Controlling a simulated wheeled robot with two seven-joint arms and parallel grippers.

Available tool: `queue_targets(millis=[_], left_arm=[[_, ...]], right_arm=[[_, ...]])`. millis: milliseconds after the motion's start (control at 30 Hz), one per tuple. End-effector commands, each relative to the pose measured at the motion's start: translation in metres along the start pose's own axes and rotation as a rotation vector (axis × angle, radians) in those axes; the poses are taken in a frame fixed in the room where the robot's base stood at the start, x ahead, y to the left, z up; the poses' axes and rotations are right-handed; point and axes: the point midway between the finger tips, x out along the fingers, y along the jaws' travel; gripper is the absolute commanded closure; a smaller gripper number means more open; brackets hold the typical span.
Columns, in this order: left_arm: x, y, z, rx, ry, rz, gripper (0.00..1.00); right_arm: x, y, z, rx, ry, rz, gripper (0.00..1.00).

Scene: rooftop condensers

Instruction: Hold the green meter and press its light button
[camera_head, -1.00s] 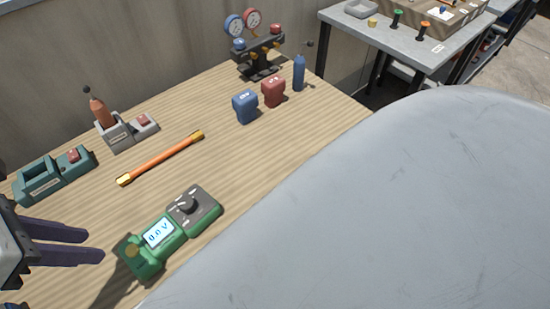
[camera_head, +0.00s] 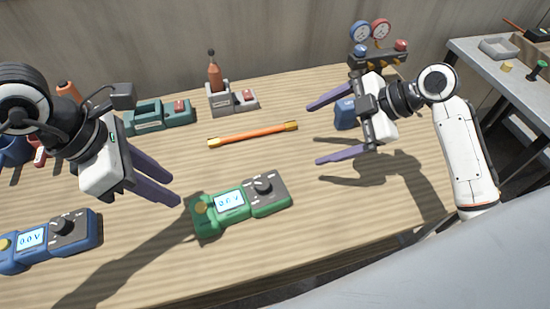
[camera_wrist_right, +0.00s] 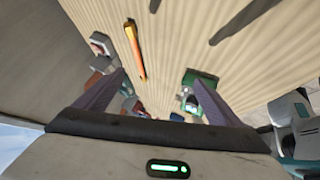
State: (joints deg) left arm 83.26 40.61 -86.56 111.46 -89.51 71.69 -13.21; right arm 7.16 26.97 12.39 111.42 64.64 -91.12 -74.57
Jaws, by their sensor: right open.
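The green meter (camera_head: 240,205) lies on the wooden table with its lit screen reading 0.0 V. It has a dark dial on its right half and a round yellow button (camera_head: 201,207) at its left end. My left gripper (camera_head: 176,191) is just left of the meter with its fingers apart and nothing between them. My right gripper (camera_head: 314,134) is open and empty, above and to the right of the meter. In the right wrist view, part of the green meter (camera_wrist_right: 203,76) shows beside one finger, which partly covers it.
A blue meter (camera_head: 60,236) lies at the left. Behind are an orange bar (camera_head: 255,133), a teal holder (camera_head: 157,119), a grey holder (camera_head: 232,100) and a gauge stand (camera_head: 372,55). A blue block (camera_head: 345,114) is partly behind the right gripper. The table in front of the green meter is clear.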

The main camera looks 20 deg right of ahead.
Motion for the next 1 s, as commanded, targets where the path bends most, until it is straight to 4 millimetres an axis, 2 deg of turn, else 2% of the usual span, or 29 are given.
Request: queue_targets(millis=[33, 200, 300, 400, 500, 633, 800, 1000], left_arm=[[0.000, 0.000, 0.000, 0.000, 0.000, 0.000, 0.69], [0.000, 0.000, 0.000, 0.000, 0.000, 0.000, 0.69], [0.000, 0.000, 0.000, 0.000, 0.000, 0.000, 0.69], [0.000, 0.000, 0.000, 0.000, 0.000, 0.000, 0.69], [0.000, 0.000, 0.000, 0.000, 0.000, 0.000, 0.69], [0.000, 0.000, 0.000, 0.000, 0.000, 0.000, 0.69], [0.000, 0.000, 0.000, 0.000, 0.000, 0.000, 0.69], [0.000, 0.000, 0.000, 0.000, 0.000, 0.000, 0.69]], right_arm=[[0.010, 0.003, -0.026, -0.022, 0.018, -0.039, 0.11], [0.038, -0.007, -0.095, -0.063, 0.020, -0.190, 0.11], [0.050, -0.018, -0.124, -0.089, -0.020, -0.273, 0.11], [0.057, -0.031, -0.145, -0.114, -0.087, -0.345, 0.11], [0.062, -0.044, -0.156, -0.134, -0.181, -0.402, 0.11], [0.064, -0.057, -0.158, -0.147, -0.328, -0.448, 0.11], [0.060, -0.065, -0.146, -0.148, -0.513, -0.462, 0.11], [0.054, -0.066, -0.133, -0.137, -0.635, -0.453, 0.11]])
